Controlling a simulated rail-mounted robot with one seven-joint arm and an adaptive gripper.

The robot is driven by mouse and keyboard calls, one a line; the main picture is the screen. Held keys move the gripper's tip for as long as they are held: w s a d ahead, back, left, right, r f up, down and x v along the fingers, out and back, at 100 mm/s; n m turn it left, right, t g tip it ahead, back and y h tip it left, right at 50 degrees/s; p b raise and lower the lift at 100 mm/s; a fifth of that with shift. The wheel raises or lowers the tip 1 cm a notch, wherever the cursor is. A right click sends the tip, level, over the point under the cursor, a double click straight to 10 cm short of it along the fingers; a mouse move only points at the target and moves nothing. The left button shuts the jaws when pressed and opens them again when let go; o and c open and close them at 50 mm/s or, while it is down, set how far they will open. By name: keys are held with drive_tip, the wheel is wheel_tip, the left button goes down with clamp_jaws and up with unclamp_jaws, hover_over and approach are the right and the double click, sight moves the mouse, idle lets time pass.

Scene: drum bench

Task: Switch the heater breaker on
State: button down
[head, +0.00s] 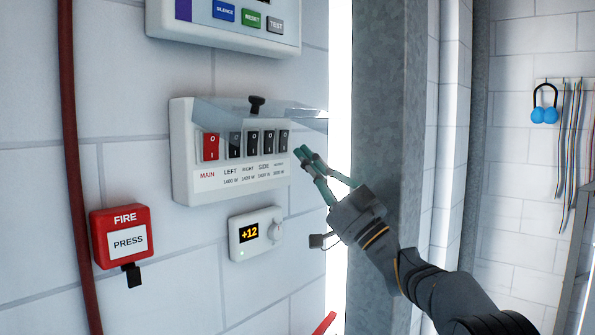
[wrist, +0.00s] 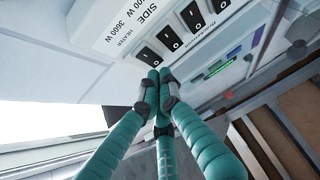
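The white breaker box (head: 183,160) is on the wall with its clear cover (head: 300,118) raised. It holds a red MAIN breaker (head: 211,146) and several black ones in a row. The heater breaker (head: 284,139) is the rightmost; its label and black rocker (wrist: 148,56) show in the wrist view. I cannot tell which way its rocker is pressed. My gripper (head: 303,155) has its teal fingertips together, empty, just right of and slightly below the heater breaker. In the wrist view the fingertips (wrist: 156,82) are close below that breaker; contact cannot be told.
A +12 thermostat (head: 257,232) is below the box and a red FIRE button (head: 122,237) at lower left. A panel with coloured buttons (head: 225,28) is above. A grey metal column (head: 378,100) stands right of the box. A red pipe (head: 72,140) runs down the left.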

drive_tip(key=w+a+f+b+v, duration=0.1)
drive_tip(key=b+v, duration=0.4)
drive_tip(key=v, duration=0.5)
drive_tip(key=shift+f+b, duration=0.4)
drive_tip(key=shift+s, duration=0.1)
